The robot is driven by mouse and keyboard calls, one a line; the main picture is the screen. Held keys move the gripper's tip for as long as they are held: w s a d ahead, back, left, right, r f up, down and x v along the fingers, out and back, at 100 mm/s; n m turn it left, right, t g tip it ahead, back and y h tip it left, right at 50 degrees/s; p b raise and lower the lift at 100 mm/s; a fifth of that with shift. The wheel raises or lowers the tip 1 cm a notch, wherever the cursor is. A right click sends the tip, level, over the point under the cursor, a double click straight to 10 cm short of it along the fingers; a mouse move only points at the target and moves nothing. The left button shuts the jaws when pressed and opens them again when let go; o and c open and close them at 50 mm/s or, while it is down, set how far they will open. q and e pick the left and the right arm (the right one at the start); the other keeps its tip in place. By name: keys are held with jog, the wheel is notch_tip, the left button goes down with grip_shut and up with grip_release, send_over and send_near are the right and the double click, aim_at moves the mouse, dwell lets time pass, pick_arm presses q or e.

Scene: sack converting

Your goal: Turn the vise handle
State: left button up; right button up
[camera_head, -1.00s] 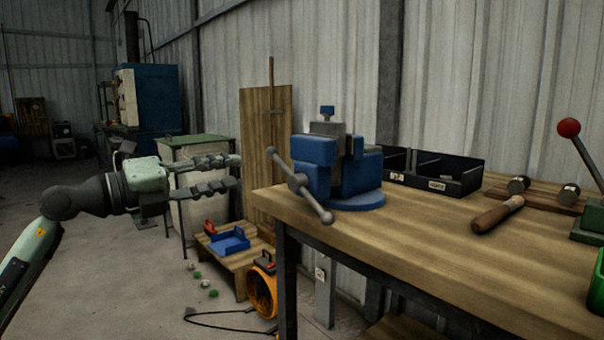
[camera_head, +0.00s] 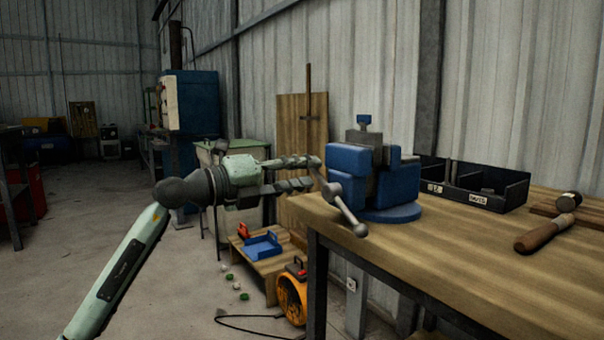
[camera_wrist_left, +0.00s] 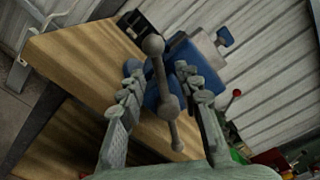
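The blue vise (camera_head: 375,180) stands on the wooden bench's near left corner. Its grey handle (camera_head: 347,212) is a bar with ball ends, slanting down to the right across the vise's front. The fingers look apart, not closed on the bar. My right gripper is in neither current view.
The bench (camera_head: 450,250) also holds a black divided bin (camera_head: 475,190) behind the vise and a hammer (camera_head: 545,228) at right. Below stand a low wooden stand with a blue tray (camera_head: 262,246) and an orange round device (camera_head: 292,295). Open floor lies left.

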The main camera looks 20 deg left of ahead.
pick_arm(q)
grip_shut()
dwell(0.5)
